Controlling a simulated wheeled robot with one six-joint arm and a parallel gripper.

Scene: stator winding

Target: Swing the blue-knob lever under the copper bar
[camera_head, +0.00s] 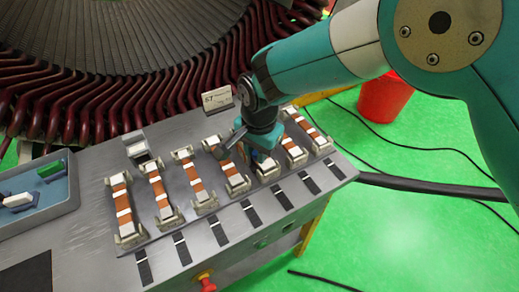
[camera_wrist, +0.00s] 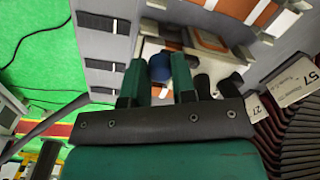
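The blue knob (camera_wrist: 160,67) shows in the wrist view between the two green fingers of my gripper (camera_wrist: 157,62). The fingers stand apart, with a slim gap at the knob's left; the knob's right edge meets or passes behind the right finger. The lever's arm is mostly hidden. In the head view, my gripper (camera_head: 262,154) is low over the right part of the row of fixtures, with a bit of blue beside it. Copper bars (camera_head: 197,183) lie in several pale fixtures. A copper bar (camera_wrist: 257,10) also shows at the top of the wrist view.
A blue tray (camera_head: 68,205) with green and white pieces is at the left. Black label strips (camera_head: 219,233) line the bench front. The stator's dark red coils (camera_head: 75,100) rise behind the bench, near a small sign (camera_head: 217,99). A red bucket (camera_head: 384,98) stands on the green floor.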

